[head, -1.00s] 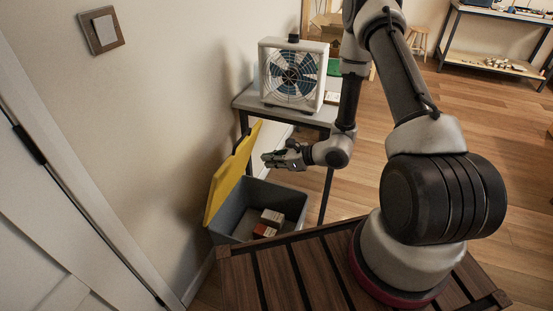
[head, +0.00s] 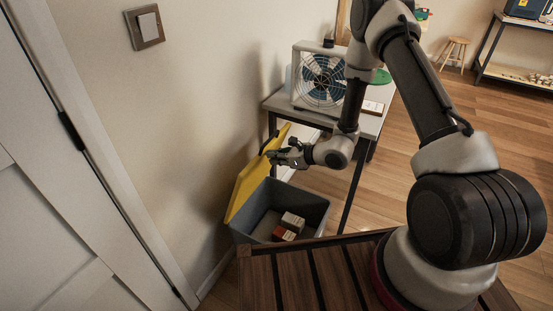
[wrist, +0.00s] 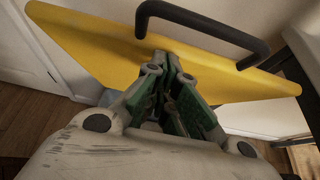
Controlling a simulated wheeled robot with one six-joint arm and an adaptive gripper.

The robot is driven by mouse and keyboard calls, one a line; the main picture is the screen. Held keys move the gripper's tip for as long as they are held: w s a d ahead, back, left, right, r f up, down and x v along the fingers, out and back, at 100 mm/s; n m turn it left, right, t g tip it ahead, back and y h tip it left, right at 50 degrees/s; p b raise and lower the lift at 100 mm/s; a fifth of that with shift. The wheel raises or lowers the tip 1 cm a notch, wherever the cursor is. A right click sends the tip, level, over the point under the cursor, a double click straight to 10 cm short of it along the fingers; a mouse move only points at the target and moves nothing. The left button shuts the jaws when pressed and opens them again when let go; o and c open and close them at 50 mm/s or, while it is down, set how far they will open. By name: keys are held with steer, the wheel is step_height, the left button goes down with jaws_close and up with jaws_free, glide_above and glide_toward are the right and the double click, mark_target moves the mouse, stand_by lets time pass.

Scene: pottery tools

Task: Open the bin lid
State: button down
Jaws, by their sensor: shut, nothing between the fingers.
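The grey bin (head: 313,212) stands on the floor against the wall. Its yellow lid (head: 246,190) is raised and leans back toward the wall, so the inside of the bin shows. The lid also fills the top of the wrist view (wrist: 90,38), with its dark handle (wrist: 205,22) along the upper edge. My gripper (head: 272,155) is above the bin, beside the lid's upper part. In the wrist view my gripper (wrist: 168,62) is shut and empty, its fingertips in front of the yellow face. I cannot tell whether they touch it.
Boxes (head: 291,222) lie inside the bin. A side table (head: 375,124) with a fan (head: 322,78) stands behind it. My wooden-slatted base is in front. A door (head: 60,190) is at the left, and open floor lies at the right.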

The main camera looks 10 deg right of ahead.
steer(key=w+a+r, duration=0.3)
steer(key=w+a, duration=0.2)
steer(key=a, duration=0.2)
steer(key=shift+w+a+r+g+h, duration=0.15)
steer(key=shift+w+a+g+h, duration=0.15)
steer(key=shift+w+a+h, duration=0.1)
